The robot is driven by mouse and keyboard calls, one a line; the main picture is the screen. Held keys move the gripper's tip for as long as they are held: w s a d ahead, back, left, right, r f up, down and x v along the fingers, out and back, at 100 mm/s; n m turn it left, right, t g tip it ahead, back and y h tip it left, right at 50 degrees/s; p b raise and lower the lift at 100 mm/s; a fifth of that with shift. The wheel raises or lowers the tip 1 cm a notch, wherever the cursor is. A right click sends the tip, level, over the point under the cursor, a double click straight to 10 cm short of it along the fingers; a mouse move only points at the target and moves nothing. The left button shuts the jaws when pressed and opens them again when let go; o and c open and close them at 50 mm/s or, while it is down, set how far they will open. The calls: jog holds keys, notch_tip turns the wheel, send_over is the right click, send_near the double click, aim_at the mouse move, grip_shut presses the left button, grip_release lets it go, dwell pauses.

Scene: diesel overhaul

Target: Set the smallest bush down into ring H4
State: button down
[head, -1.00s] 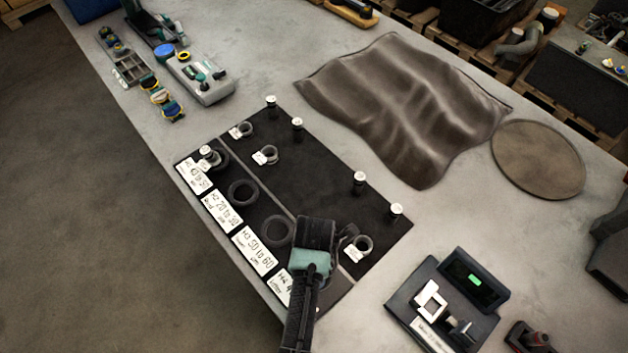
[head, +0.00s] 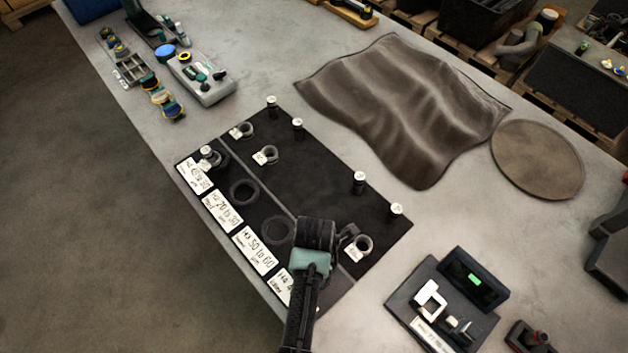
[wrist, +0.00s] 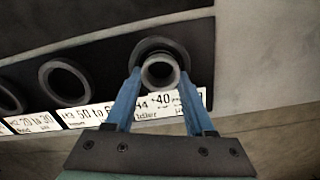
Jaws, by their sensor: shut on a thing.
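My gripper (wrist: 160,76) has its two blue fingers on either side of a small grey hollow bush (wrist: 159,73) and is shut on it. The bush appears upright, its open bore showing. Dark ring H4 (wrist: 160,42) shows around and behind the bush in the wrist view. I cannot tell whether the bush is above the ring or partly inside it. The H4 label (wrist: 150,104) lies just below, partly covered by a finger. In the head view my gripper (head: 318,236) is over the near end of the black mat and hides the bush and ring H4.
Ring H3 (head: 278,230) and ring H2 (head: 243,192) lie empty on the black mat (head: 330,190). A tagged bush (head: 363,245) stands close right of my gripper. Several white-topped posts stand on the mat. A gauge with a green display (head: 474,280) is at lower right.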

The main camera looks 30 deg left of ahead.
jog(key=shift+c, duration=1.1)
grip_release()
jog(key=shift+s+f, duration=0.25)
jog(key=shift+f, duration=0.1)
jog(key=shift+o, duration=0.2)
jog(key=shift+d, duration=0.2)
notch_tip(320, 180, up, 14)
jog(key=b, duration=0.1)
jog(key=shift+w+a+f, duration=0.15)
jog(key=shift+w+a, duration=0.15)
jog(key=shift+a, duration=0.05)
